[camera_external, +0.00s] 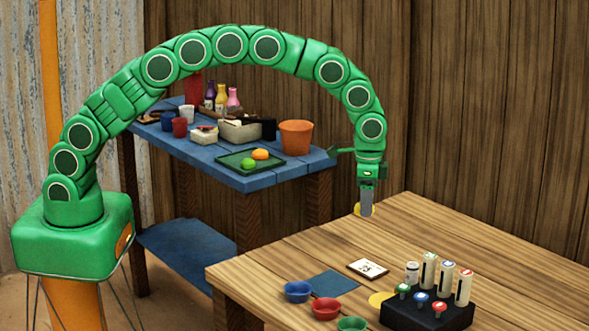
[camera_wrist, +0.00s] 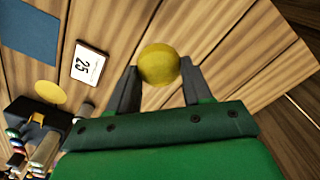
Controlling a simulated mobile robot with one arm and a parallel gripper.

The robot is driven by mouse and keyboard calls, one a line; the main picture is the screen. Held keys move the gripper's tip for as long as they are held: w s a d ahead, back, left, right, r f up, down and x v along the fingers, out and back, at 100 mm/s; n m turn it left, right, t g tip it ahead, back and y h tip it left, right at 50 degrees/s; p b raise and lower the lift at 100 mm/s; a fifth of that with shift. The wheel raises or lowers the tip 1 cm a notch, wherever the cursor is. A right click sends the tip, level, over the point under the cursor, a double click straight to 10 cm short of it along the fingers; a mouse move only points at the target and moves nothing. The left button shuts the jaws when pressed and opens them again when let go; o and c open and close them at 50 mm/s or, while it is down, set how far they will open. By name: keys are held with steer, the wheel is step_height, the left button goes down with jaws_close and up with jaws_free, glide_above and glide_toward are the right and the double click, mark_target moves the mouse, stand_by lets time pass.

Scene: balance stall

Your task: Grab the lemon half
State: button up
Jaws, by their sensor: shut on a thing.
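The yellow lemon half (camera_wrist: 158,64) is between the fingertips of my gripper (camera_wrist: 159,68) in the wrist view, its rounded side facing the camera. My gripper (camera_external: 366,206) points down in the external view and is shut on it. There, only bits of the lemon half (camera_external: 358,209) show beside the fingers, near the far corner of the wooden table (camera_external: 290,255). I cannot tell whether it touches the tabletop or is just above it.
On the wooden table are a blue square (camera_external: 333,283), a card (camera_external: 367,268), a yellow disc (camera_external: 379,299), small bowls (camera_external: 298,291) and a black rack (camera_external: 428,314) with tubes. The blue bench (camera_external: 205,152) behind holds a green tray (camera_external: 232,160) with fruit pieces and an orange pot (camera_external: 295,138).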

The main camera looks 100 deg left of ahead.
steer(key=s+d+r, duration=0.1)
steer(key=s+r, duration=0.4)
steer(key=s, duration=0.4)
steer(key=shift+s, duration=0.35)
